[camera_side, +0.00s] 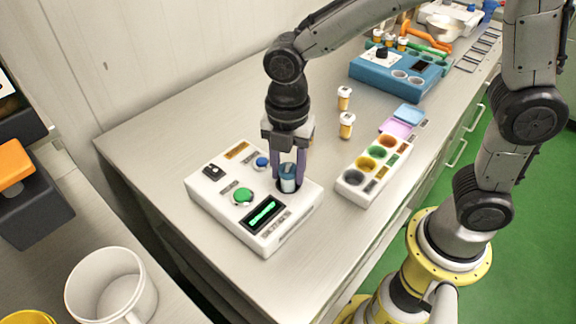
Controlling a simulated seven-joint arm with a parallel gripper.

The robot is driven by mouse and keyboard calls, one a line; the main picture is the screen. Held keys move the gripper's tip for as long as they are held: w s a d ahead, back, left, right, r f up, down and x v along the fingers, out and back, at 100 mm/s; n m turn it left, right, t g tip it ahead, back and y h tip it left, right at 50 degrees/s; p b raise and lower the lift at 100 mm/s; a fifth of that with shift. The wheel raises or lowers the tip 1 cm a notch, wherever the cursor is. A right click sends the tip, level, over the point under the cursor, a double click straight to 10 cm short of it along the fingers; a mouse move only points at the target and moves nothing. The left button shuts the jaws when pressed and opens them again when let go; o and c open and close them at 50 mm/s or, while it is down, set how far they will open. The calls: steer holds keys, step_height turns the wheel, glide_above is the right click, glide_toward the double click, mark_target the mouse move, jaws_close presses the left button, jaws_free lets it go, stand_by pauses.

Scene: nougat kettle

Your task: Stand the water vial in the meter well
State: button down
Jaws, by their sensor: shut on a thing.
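The white meter box (222,206) sits on the counter, with a green button, a blue button and a lit green display on top. Its dark round well (291,189) is at the right part of its top. My gripper (288,175) points down over the well, its fingers shut on a pale vial with a blue-grey upper part (288,178). The vial is upright and its lower end is at the well opening. I cannot tell whether it touches the well's bottom.
A white rack with coloured wells (374,170) stands to the right. A blue device (396,72) is at the back. A white mug (110,288) is at the front left. The counter left of the meter is clear.

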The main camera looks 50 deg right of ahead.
mark_target(288, 167)
steer(key=shift+f, duration=0.4)
steer(key=c, duration=0.7)
jaws_free()
steer(key=shift+r, duration=5.5)
